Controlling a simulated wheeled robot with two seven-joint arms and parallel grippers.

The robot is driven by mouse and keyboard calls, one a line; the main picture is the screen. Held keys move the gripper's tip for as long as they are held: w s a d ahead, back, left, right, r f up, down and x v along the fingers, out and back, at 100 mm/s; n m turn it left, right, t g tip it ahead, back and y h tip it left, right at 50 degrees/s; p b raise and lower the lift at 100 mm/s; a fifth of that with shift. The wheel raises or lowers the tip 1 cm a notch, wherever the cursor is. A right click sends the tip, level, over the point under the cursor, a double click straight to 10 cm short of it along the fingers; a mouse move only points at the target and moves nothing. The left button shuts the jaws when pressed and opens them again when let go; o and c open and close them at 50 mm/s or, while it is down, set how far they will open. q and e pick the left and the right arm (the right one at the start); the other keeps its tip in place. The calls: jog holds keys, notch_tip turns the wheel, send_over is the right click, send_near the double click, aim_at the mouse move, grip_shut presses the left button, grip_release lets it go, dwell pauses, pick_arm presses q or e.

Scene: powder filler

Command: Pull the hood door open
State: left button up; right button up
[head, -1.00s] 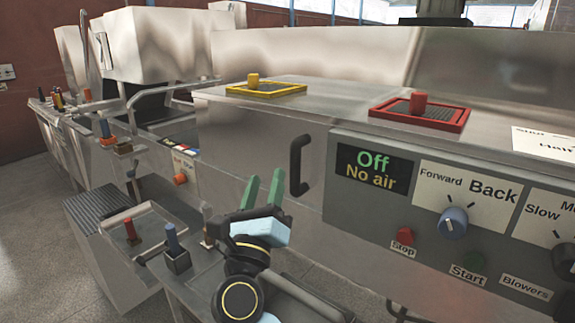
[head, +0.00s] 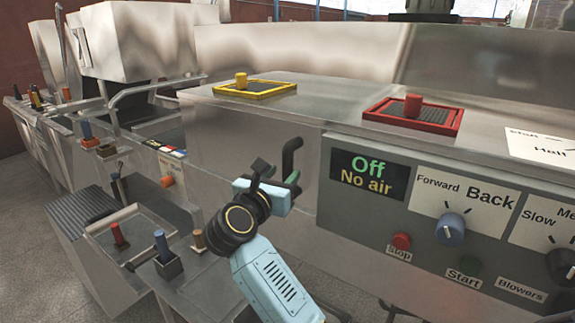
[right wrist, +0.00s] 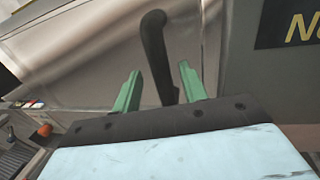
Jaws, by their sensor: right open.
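The hood door (head: 225,135) is a plain steel front panel that looks closed. Its black upright bar handle (head: 291,152) is at the panel's right side. My right gripper (head: 279,178) is at the handle's lower part, with its arm coming up from below. In the right wrist view the handle (right wrist: 156,55) stands between the two green fingers, with visible gaps on both sides. The right gripper is open. In the head view its fingers are partly hidden by its own body. My left gripper is not in view.
Right of the door is a grey control panel (head: 375,215) with an "Off / No air" display (head: 367,172) and knobs. A yellow-framed pad (head: 255,89) and a red-framed pad (head: 413,115) lie on top. A tray with coloured pegs (head: 162,245) is at lower left.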

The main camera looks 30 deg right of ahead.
aim_at(285, 172)
jog(key=shift+x, duration=1.85)
grip_shut()
